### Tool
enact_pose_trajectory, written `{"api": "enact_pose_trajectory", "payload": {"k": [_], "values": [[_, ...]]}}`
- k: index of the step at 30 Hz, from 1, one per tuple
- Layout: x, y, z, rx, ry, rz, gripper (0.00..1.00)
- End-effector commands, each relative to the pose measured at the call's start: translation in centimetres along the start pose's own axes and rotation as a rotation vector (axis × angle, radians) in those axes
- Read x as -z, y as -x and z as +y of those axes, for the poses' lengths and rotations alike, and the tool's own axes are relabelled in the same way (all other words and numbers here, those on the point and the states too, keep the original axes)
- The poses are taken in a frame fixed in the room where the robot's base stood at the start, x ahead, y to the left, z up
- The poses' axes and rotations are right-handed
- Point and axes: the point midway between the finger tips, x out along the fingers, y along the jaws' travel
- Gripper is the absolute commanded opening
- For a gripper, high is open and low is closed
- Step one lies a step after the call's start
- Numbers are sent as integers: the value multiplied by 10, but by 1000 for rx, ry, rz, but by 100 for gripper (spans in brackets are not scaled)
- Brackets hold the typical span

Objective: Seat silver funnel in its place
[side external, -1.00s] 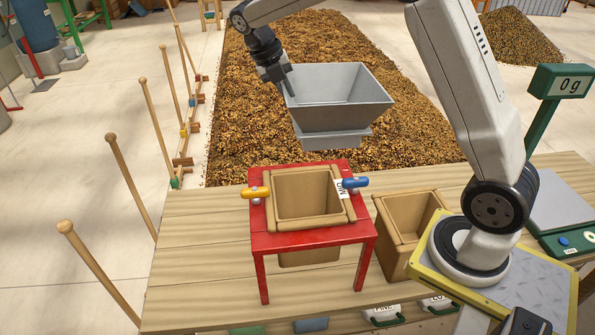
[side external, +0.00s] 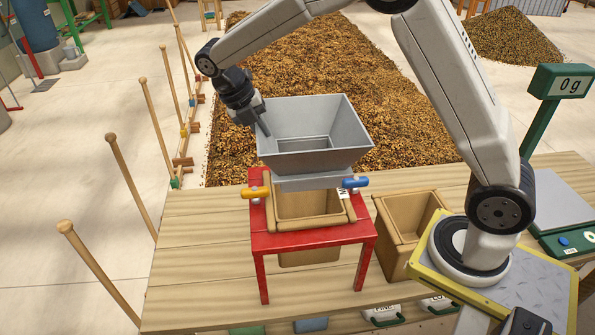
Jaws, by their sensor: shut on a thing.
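The silver funnel (side external: 318,158) is a wide grey hopper with sloping walls and a rectangular collar below. My gripper (side external: 262,130) is shut on its left wall. The funnel hangs roughly upright over the back part of the red stand (side external: 312,239), and its collar hides the stand's back edge. A tan square bin (side external: 300,223) sits in the stand's opening, with its front and inside visible below the funnel. I cannot tell whether the collar touches the bin or stand. An orange clamp handle (side external: 256,193) is at the stand's left and a blue one (side external: 355,183) at its right.
A second tan bin (side external: 392,243) stands right of the red stand. A green scale (side external: 560,205) reading 0 g is at the far right. Wooden posts (side external: 131,181) stand along the left. The wooden table (side external: 195,260) is clear left of the stand.

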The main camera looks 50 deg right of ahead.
Motion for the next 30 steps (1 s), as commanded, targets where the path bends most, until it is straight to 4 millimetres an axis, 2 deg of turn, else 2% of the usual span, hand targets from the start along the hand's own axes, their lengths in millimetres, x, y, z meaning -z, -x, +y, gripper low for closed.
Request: {"api": "enact_pose_trajectory", "payload": {"k": [8, 21, 25, 30], "values": [[0, -4, 2, 1, 0, 0, 0], [0, -29, 12, 3, 0, 1, 0], [0, -30, 13, 2, 0, 0, 0], [0, -48, 21, 4, 2, 1, 0]]}}
